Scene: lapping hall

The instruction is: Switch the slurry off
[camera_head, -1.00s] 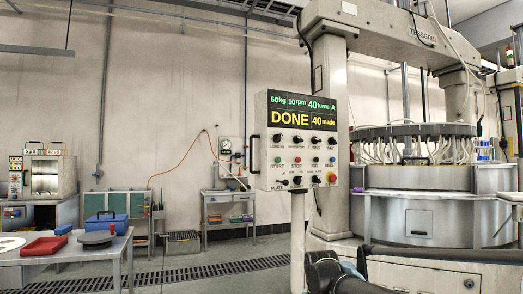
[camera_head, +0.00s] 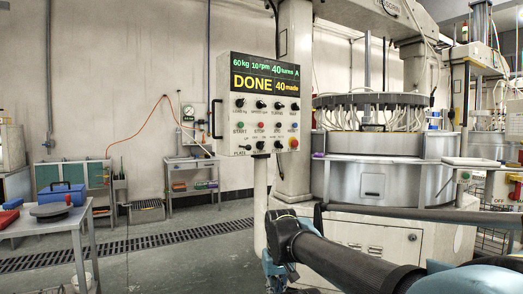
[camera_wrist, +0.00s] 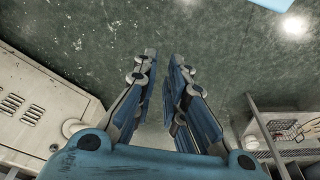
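The control panel (camera_head: 265,104) stands on a post left of the big machine. Its display reads DONE, 40 made. Below are a row of black knobs, a row with a green START button (camera_head: 240,125) and a red STOP button (camera_head: 261,125), and small black switches (camera_head: 260,145) beside a red button on yellow (camera_head: 293,143). The small labels are too blurred to tell which control is the slurry. My gripper (camera_wrist: 164,58) is open and empty in the wrist view, over bare floor. In the head view it hangs low, below the panel and apart from it.
The lapping machine (camera_head: 372,185) fills the right, with a white base cabinet. A table (camera_head: 75,222) with a blue box (camera_head: 60,195) and a dark disc (camera_head: 50,211) is at the left. A floor grating runs along the back. The floor before the panel is clear.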

